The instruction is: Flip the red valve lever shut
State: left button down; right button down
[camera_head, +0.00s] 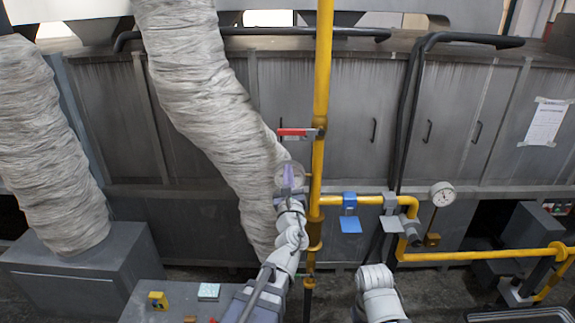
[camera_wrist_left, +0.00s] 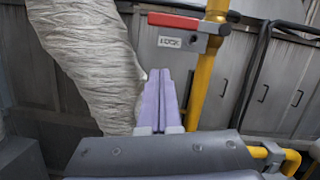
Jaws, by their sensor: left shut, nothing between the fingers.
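The red valve lever (camera_head: 296,131) sticks out horizontally to the left from the vertical yellow pipe (camera_head: 322,85), crossways to it. In the left wrist view the red lever (camera_wrist_left: 175,21) is at the top, with a "LOCK" tag (camera_wrist_left: 170,42) just under it. My left gripper (camera_head: 288,172) is below the lever and just left of the pipe, pointing up. In the left wrist view its two pale purple fingers (camera_wrist_left: 160,73) are shut together with nothing between them, apart from the lever. My right gripper is out of the picture; only part of my right arm shows at the bottom.
A wrapped grey duct (camera_head: 205,90) runs close on the left of my left gripper. A blue lever (camera_head: 350,212) and a pressure gauge (camera_head: 442,194) sit on the yellow side pipe at right. Grey cabinets (camera_head: 355,115) stand behind.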

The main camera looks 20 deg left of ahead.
pick_arm(q)
jog(key=shift+v, duration=1.5)
jog(key=shift+a, duration=0.2)
